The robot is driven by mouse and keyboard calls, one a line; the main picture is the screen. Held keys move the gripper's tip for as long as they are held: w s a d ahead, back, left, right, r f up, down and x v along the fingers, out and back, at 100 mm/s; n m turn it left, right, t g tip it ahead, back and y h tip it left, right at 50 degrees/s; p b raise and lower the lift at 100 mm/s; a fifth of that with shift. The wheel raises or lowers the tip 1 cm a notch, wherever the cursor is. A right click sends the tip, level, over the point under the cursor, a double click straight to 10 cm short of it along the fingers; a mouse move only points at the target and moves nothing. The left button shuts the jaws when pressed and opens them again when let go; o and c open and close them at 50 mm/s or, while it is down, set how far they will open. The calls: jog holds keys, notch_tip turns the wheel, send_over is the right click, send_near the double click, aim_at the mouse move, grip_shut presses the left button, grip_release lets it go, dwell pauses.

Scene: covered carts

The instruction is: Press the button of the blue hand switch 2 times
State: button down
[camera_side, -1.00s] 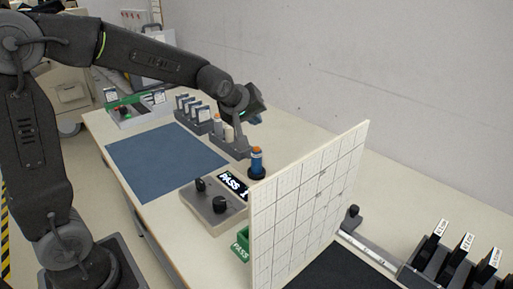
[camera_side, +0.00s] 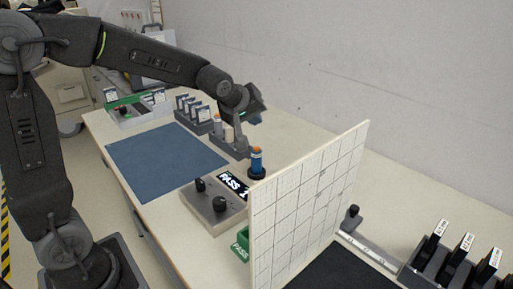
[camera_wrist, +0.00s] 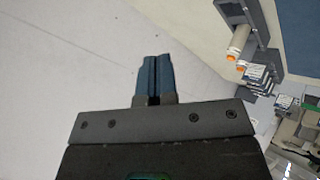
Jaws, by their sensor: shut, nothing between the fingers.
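The blue hand switch (camera_side: 257,163) stands upright in a dark round holder on the bench, with an orange top. It is just left of the white grid panel in the side view. I do not make it out in the wrist view. My gripper (camera_side: 256,118) is above and behind the switch in the side view, apart from it. In the wrist view its two blue fingers (camera_wrist: 153,80) are together with nothing between them.
The grid panel (camera_side: 305,200) rises to the right. A rack (camera_side: 238,151) with pale, orange-topped cylinders stands behind. A blue mat (camera_side: 165,160) lies clear at left.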

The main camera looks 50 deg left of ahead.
aim_at(256, 148)
notch_tip(256, 148, up, 4)
jog(key=shift+f, duration=0.1)
jog(key=shift+f, duration=0.15)
jog(key=shift+f, duration=4.3)
jog(key=shift+f, duration=0.4)
